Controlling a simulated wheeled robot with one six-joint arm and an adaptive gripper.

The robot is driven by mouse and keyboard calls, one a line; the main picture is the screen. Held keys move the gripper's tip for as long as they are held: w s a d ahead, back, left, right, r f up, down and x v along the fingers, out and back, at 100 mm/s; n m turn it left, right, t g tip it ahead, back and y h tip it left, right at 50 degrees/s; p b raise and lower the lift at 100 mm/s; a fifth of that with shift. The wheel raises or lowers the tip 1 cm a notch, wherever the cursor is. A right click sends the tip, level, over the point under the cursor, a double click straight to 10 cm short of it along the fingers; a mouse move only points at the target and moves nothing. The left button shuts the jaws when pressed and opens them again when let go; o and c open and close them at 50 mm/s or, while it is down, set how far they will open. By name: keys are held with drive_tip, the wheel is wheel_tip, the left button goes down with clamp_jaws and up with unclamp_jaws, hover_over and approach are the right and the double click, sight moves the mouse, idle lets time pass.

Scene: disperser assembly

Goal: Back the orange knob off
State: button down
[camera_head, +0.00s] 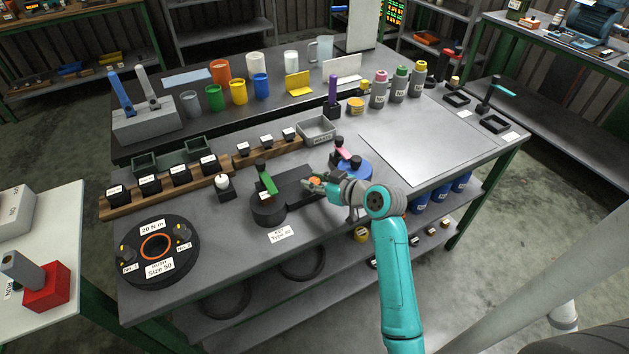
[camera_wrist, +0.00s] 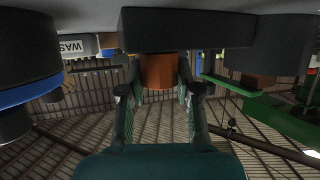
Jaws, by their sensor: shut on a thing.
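The orange knob (camera_head: 315,181) shows as a small patch of orange at my gripper (camera_head: 322,186), on the right end of a dark flat block (camera_head: 290,186). In the wrist view the orange knob (camera_wrist: 158,71) is a short cylinder against the black block (camera_wrist: 185,29). My gripper's two fingers (camera_wrist: 158,92) stand on either side of the knob and are shut on it. The exact contact is partly hidden.
A black round part with a green lever (camera_head: 266,181) stands left of the block, and a blue round part with a pink lever (camera_head: 348,156) stands close behind my gripper. A grey tray (camera_head: 316,138) lies behind. The pale plate (camera_head: 430,140) at right is clear.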

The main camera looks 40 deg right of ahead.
idle(0.3)
drive_tip(key=c, duration=0.8)
unclamp_jaws()
drive_tip(key=v, duration=1.2)
